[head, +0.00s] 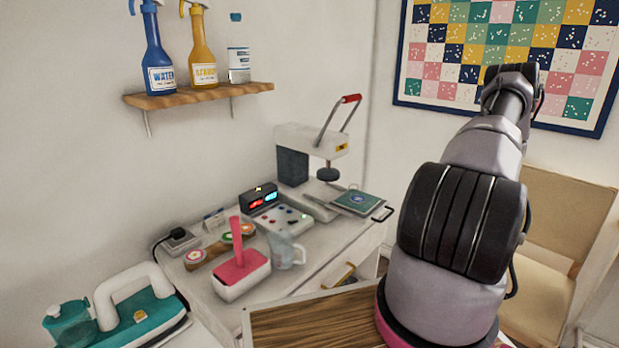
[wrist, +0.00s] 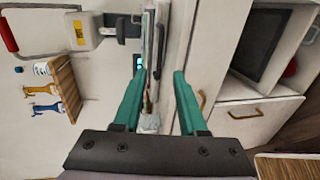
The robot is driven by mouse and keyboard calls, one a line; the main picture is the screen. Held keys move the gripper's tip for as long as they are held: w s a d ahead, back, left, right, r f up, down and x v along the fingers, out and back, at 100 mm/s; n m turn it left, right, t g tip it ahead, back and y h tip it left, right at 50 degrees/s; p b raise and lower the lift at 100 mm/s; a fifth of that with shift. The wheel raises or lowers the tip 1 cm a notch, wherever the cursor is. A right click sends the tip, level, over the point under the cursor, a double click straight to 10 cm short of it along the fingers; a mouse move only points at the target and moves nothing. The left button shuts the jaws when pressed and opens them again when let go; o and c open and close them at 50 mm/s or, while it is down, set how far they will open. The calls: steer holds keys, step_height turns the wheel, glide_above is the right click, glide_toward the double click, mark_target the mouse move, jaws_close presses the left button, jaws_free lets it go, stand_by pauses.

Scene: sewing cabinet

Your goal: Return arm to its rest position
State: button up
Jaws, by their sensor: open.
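My arm (head: 455,220) stands raised at the right of the head view, in front of the quilt panel and a chair. Its fingers do not show clearly in that view. In the wrist view my gripper (wrist: 160,75) has two green fingers, spread apart with nothing held between them. Behind the gap, at a distance, are the cabinet's top edge and some of the things on it. The wrist picture is turned sideways.
A heat press (head: 310,150), a pink-topped box (head: 240,275), a clear jug (head: 287,250) and a teal iron (head: 140,310) stand on the left. A wooden shelf (head: 200,95) holds bottles above. A chair (head: 550,220) is behind my arm.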

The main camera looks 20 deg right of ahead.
steer(key=w+a+r+n+g+y, duration=0.1)
steer(key=a+r+n+g, duration=0.4)
steer(key=a+r+n, duration=0.6)
steer(key=w+a+r+n+g+y, duration=0.1)
steer(key=a+r+n+g, duration=0.3)
steer(key=a+r+n, duration=0.7)
steer(key=s+a+r+n+t+h, duration=0.1)
steer(key=s+a+r+n+h, duration=0.3)
steer(key=s+r+n, duration=0.4)
steer(key=s+a+r+n+t+h, duration=0.2)
steer(key=s+a+r+n+h, duration=0.2)
steer(key=s+r+n, duration=0.4)
steer(key=shift+a+r+n+h, duration=0.3)
steer(key=shift+r+n+h, duration=0.1)
steer(key=shift+r+n, duration=2.45)
steer(key=shift+s+r+m, duration=0.1)
steer(key=shift+r+m, duration=0.1)
steer(key=shift+m, duration=0.15)
